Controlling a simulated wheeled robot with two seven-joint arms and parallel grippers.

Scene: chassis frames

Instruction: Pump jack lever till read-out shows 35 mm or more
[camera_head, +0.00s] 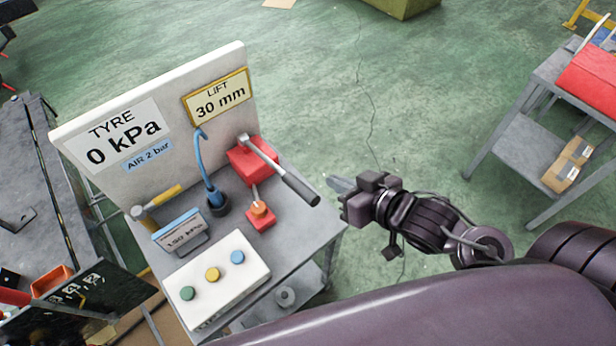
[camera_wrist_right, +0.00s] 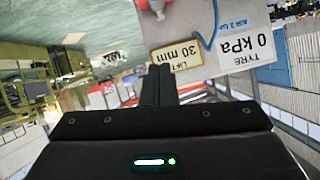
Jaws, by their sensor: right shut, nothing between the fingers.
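The red jack (camera_head: 252,160) stands on the grey bench top. Its lever (camera_head: 278,171), a metal bar with a dark grip, slants down to the right, and the grip end reaches the bench's right edge. The yellow-framed LIFT read-out (camera_head: 219,97) on the white back panel shows 30 mm; it also shows in the right wrist view (camera_wrist_right: 187,54). My right gripper (camera_head: 342,186) is shut and empty, just right of the grip end and apart from it in the head view. Its fingers show in the wrist view (camera_wrist_right: 157,88). My left gripper is not in view.
The TYRE sign (camera_head: 124,134) reads 0 kPa. A blue hose (camera_head: 206,165), an orange knob (camera_head: 259,209), a hammer (camera_head: 157,200), a small gauge (camera_head: 180,231) and a white button box (camera_head: 219,278) crowd the bench. Green floor lies open to the right, before a grey cart (camera_head: 530,145).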

